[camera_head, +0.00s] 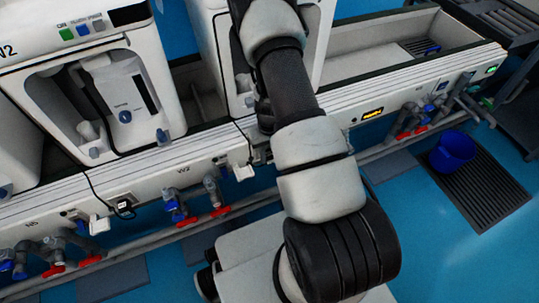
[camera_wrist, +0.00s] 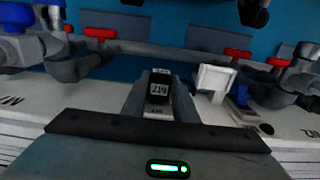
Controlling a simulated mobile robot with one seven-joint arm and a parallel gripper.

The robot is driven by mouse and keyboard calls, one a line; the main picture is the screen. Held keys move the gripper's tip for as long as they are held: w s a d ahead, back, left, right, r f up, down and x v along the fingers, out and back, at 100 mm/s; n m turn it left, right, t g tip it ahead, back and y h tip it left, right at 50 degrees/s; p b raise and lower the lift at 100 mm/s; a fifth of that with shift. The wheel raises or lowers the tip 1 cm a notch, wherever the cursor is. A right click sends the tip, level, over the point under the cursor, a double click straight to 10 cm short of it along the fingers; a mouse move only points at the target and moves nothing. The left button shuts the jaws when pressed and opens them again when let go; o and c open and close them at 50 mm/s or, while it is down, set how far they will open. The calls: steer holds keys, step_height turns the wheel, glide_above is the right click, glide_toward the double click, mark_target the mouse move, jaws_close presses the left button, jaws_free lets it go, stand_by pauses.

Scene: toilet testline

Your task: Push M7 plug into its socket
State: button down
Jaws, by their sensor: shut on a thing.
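The M7 plug (camera_wrist: 159,92) is a small black block with a white M7 label, in the middle of the wrist view. My gripper (camera_wrist: 160,80) is shut on it, with one grey finger on either side. The plug is close to the white front panel (camera_wrist: 85,108). The plug and fingers cover the spot behind them, so I cannot tell whether the plug is in a socket or only before it. In the head view my arm hides my gripper and the plug.
A white holder (camera_wrist: 213,82) stands just right of my gripper, with a blue part (camera_wrist: 240,104) beside it. Pipes with red-handled valves (camera_wrist: 100,33) flank both sides. In the head view, a white machine (camera_head: 110,95) stands on the bench, and a blue bucket (camera_head: 453,151) sits on a floor grate.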

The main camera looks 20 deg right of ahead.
steer(key=shift+w, duration=0.35)
steer(key=c, duration=1.3)
jaws_free()
steer(key=shift+c, duration=0.2)
step_height(320, 180, up, 18)
steer(key=p, duration=0.5)
steer(key=shift+f, duration=0.25)
